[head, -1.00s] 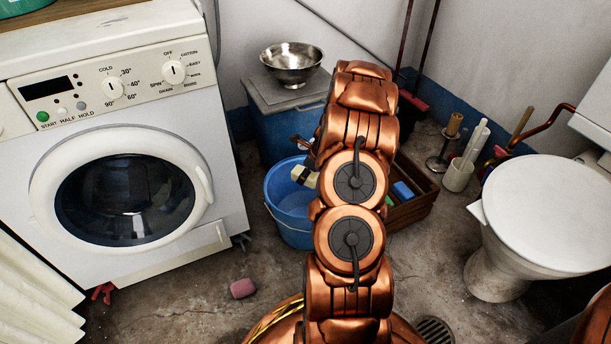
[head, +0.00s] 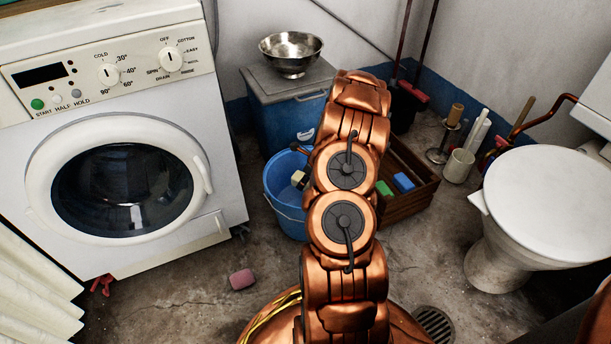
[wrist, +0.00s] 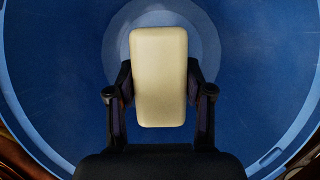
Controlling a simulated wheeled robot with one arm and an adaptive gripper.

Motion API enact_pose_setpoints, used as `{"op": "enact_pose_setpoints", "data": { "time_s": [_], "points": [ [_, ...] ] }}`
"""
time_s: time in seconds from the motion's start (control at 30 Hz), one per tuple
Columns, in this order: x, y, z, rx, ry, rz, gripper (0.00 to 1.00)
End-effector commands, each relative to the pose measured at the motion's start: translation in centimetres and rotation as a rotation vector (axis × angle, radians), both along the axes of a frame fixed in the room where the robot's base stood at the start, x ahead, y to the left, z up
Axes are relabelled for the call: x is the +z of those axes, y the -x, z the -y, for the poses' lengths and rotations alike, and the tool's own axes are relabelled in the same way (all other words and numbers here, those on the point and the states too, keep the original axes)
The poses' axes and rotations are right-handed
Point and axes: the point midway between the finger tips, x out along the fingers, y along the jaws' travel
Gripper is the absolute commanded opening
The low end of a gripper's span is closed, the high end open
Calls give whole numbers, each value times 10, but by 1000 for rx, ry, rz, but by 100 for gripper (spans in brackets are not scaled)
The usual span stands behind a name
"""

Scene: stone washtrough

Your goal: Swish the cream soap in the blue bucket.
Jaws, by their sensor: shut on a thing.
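The cream soap (wrist: 158,75) is a pale, rounded block. My gripper (wrist: 159,95) is shut on it, with one finger against each long side. In the wrist view the soap is over the inside of the blue bucket (wrist: 70,95), whose rim runs around the picture. In the head view the soap (head: 299,179) shows at the mouth of the bucket (head: 285,209), just left of my arm. My gripper is mostly hidden behind my arm there. I cannot tell whether the soap touches water.
A wooden crate (head: 407,209) with a blue block (head: 403,182) and a green block (head: 384,188) stands right of the bucket. Behind is a blue bin (head: 275,122) bearing a metal bowl (head: 291,52). A washing machine (head: 120,250) stands left, a toilet (head: 545,205) right. Pink soap (head: 242,279) lies on the floor.

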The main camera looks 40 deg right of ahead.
Motion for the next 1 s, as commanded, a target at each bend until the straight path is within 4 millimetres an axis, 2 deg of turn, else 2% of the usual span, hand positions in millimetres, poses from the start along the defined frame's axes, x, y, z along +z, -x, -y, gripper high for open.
{"op": "enact_pose_setpoints", "data": {
  "time_s": [1.0],
  "points": [
    [-83, 0, -1, 0, -2, -1, 10]
  ]
}}
